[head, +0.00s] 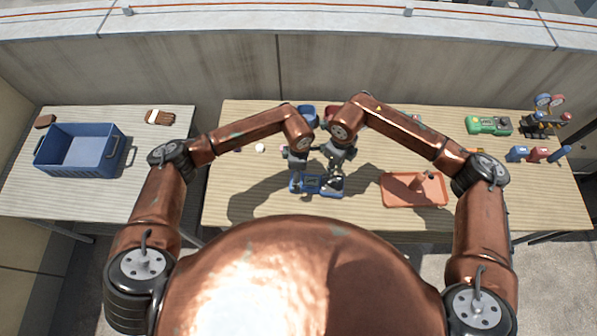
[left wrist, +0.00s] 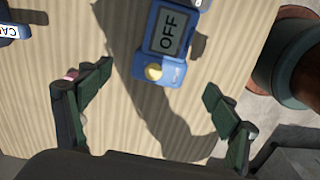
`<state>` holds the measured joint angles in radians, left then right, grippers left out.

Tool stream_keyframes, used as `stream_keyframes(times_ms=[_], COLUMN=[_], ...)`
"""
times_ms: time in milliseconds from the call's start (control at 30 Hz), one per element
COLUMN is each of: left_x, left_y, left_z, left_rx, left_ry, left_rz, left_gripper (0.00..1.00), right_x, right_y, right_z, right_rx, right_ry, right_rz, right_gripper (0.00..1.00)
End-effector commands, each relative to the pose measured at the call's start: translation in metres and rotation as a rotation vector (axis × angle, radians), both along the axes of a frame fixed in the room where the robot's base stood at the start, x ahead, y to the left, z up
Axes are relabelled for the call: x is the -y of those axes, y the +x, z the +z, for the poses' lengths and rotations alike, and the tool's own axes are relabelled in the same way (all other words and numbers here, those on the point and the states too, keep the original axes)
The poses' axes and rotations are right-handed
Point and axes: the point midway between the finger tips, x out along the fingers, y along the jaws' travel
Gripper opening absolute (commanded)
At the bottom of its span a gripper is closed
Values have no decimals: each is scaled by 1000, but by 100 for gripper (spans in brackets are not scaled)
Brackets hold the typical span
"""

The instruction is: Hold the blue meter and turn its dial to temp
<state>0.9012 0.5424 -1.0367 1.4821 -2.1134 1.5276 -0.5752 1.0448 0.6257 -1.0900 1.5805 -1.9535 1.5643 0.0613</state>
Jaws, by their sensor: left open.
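The blue meter (head: 312,184) lies near the front edge of the middle table. In the left wrist view the meter (left wrist: 182,58) has a grey display reading OFF and a yellow dial (left wrist: 153,72) at its lower end. My left gripper (head: 297,184) is at the meter's left end; in the left wrist view its open jaws (left wrist: 158,84) stand either side of the dial end, apart from it. My right gripper (head: 333,184) is over the meter's right end. Its fingertips are too small and dark to tell whether they close on it.
An orange tray (head: 399,203) lies to the right. A green device (head: 489,125), gauges (head: 549,101) and small blue and red items stand at the far right. A blue crate (head: 117,157) and a brown glove (head: 160,117) are on the left table. Blue and red containers stand behind my grippers.

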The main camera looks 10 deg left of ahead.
Motion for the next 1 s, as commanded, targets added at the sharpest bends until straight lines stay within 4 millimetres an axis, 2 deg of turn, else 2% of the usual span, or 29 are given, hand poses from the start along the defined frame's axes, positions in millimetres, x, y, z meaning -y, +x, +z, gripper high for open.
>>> stream_keyframes(times_ms=[300, 500, 900, 1000], left_x=[0, -1, -1, -1], left_y=[-2, -1, -1, -1], left_z=[-45, -67, -75, -75], left_rx=[-4, -3, -1, -1], left_ry=[2, 1, 1, 1], left_rz=[1, 2, 0, 0], left_gripper=[83, 83, 83, 76], right_x=[0, 0, 0, 0], right_y=[0, 0, 0, 0], right_z=[0, 0, 0, 0], right_rx=[0, 0, 0, 0], right_ry=[0, 0, 0, 0], right_rz=[0, 1, 1, 1], right_gripper=[29, 29, 29, 29])
